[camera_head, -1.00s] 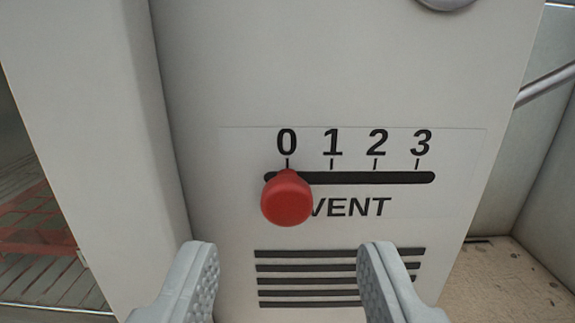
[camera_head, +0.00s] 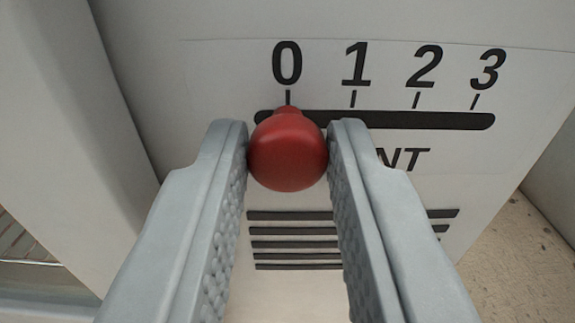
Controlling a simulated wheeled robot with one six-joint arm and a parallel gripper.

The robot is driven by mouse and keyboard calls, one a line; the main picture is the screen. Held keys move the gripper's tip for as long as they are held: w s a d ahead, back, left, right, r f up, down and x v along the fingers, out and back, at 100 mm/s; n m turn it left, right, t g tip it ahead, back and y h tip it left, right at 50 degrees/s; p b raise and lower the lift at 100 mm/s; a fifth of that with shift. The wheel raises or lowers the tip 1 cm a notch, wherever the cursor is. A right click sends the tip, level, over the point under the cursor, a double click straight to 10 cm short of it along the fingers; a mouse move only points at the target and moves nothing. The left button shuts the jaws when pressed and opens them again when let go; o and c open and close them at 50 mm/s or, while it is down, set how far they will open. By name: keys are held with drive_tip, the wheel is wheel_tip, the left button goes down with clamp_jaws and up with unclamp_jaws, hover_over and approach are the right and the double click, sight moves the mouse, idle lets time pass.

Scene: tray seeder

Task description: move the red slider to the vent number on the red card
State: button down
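The red slider (camera_head: 287,150) is a round red knob on a dark horizontal slot (camera_head: 420,120) in a pale panel. It stands at the slot's left end, under the mark for 0. The numbers 0, 1, 2 and 3 run left to right above the slot. My gripper (camera_head: 288,150) has one grey finger on each side of the knob, and both fingertips appear to touch it. The knob and fingers hide part of the VENT label (camera_head: 405,159). The red card is not in view.
Dark vent slits (camera_head: 296,231) lie below the slider, partly behind my fingers. The slot to the right of the knob is clear. The panel's right edge borders a speckled tan surface (camera_head: 515,260). A pale wall stands at the left.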

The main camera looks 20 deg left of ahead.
drive_tip(key=shift+w+d, duration=0.25)
drive_tip(key=shift+d, duration=0.55)
drive_tip(key=shift+w+d, duration=0.2)
drive_tip(key=shift+d, duration=0.65)
drive_tip(key=shift+w+d, duration=0.25)
drive_tip(key=shift+d, duration=0.55)
drive_tip(key=c, duration=1.2)
unclamp_jaws()
drive_tip(key=v, duration=1.7)
drive_tip(key=shift+s, duration=0.25)
drive_tip(key=shift+r, duration=0.1)
